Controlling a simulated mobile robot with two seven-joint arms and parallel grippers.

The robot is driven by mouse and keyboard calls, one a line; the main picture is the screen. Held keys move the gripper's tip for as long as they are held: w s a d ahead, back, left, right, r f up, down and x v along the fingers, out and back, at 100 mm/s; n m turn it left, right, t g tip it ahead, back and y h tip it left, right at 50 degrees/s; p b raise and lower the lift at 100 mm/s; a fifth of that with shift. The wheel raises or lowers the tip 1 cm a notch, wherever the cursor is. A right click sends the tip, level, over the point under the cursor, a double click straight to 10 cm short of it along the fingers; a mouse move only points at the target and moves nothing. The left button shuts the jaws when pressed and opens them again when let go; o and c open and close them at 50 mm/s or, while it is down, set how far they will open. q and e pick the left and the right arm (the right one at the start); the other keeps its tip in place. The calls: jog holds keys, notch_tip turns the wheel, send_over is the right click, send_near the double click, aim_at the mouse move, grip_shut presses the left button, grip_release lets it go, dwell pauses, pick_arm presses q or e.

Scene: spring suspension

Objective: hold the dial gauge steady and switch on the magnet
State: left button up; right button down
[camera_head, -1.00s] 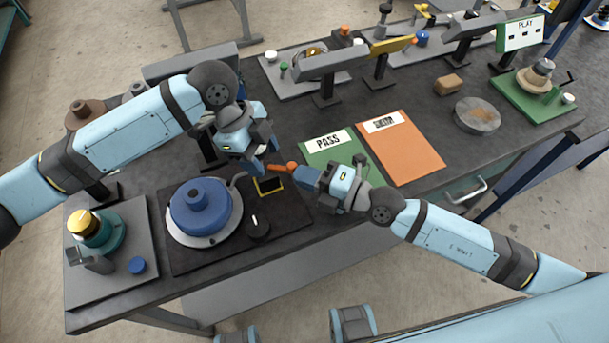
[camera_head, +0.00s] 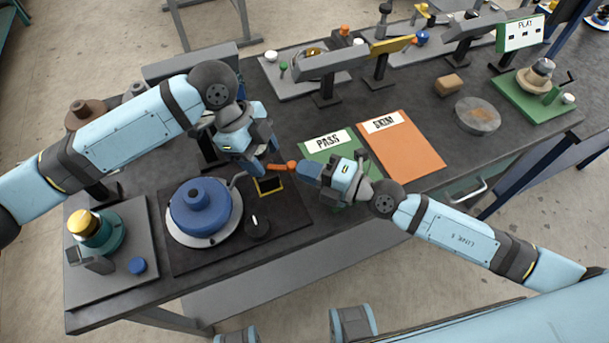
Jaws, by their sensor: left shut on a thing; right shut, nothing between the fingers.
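My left gripper (camera_head: 259,168) is shut beside the dark block with a yellow outline (camera_head: 269,186). The thing between its fingers is mostly hidden; I cannot make out a dial face there. A bent grey rod (camera_head: 238,179) runs from the blue round part (camera_head: 197,207) toward this gripper. An orange lever with a round knob (camera_head: 291,166) reaches right from the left fingertips. My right gripper (camera_head: 301,171) is shut and empty, its blue tips close to the knob. I cannot tell whether they touch it.
A black knob (camera_head: 258,226) stands on the dark plate (camera_head: 205,259). A green PASS mat (camera_head: 325,152) and an orange mat (camera_head: 410,151) lie to the right. A teal device with a yellow top (camera_head: 87,225) stands at left. The bench between the orange mat and round disc (camera_head: 478,117) is clear.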

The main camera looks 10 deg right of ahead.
jog(key=shift+w+d, duration=0.15)
jog(key=shift+w, duration=0.45)
jog(key=shift+w+d, duration=0.15)
jog(key=shift+w, duration=1.7)
jog(key=shift+s, duration=0.1)
jog(key=shift+s+d, duration=0.15)
jog(key=shift+d, duration=0.15)
jog(key=v, duration=0.3)
jog(key=d, duration=0.3)
jog(key=w+d, duration=0.1)
jog(key=d, duration=0.2)
jog(key=w+d, duration=0.1)
jog(key=d, duration=0.3)
jog(key=shift+w+r, duration=0.25)
jog(key=shift+r, duration=0.1)
